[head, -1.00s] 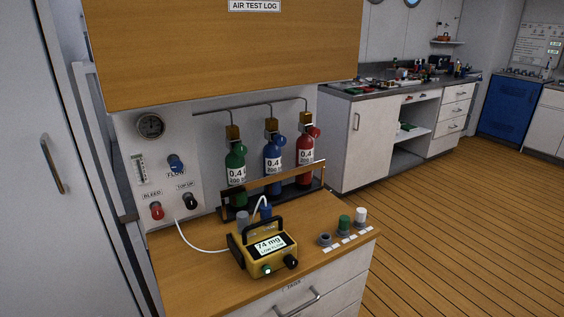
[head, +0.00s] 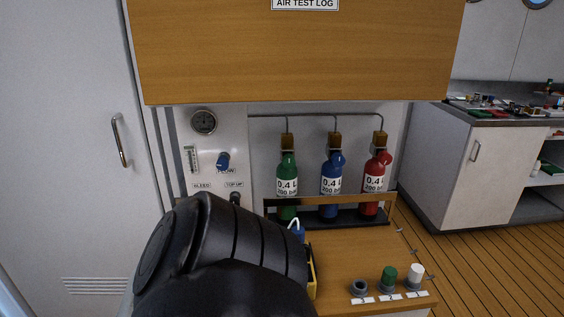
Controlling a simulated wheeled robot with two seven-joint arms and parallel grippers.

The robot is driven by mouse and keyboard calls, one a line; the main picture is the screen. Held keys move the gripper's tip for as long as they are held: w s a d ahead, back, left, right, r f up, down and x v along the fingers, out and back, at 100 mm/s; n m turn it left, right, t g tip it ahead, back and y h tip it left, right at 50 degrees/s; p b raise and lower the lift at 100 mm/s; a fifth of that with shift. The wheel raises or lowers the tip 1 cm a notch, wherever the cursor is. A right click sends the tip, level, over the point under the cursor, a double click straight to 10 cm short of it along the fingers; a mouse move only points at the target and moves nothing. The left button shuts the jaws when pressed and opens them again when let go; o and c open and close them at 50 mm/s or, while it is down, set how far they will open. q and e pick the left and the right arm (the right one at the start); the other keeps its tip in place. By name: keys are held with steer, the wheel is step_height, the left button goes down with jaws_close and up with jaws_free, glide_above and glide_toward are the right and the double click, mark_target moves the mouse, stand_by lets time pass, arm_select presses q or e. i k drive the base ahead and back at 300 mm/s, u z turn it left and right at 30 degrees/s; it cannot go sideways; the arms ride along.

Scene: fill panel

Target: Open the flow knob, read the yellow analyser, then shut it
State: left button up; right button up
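The blue flow knob (head: 223,161) sits on the white panel (head: 225,130), below the round gauge (head: 204,122) and beside a clear flow tube (head: 191,158). The yellow analyser (head: 312,277) stands on the wooden counter; only a sliver of its right side shows and its display is hidden. A dark arm link of mine covers it and the lower part of the panel. The red bleed knob is hidden behind this link, and the black top-up knob (head: 235,198) shows only in part. Neither gripper can be seen, so I cannot tell what they hold.
Green (head: 287,172), blue (head: 331,174) and red (head: 375,172) bottles stand in a rack behind a wooden rail (head: 345,201). Small caps stand at the counter's front right. A wooden cabinet (head: 290,55) overhangs the panel. Open floor lies to the right.

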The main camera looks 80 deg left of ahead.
mark_target(222, 164)
steer(key=i, duration=0.45)
steer(key=u, duration=1.15)
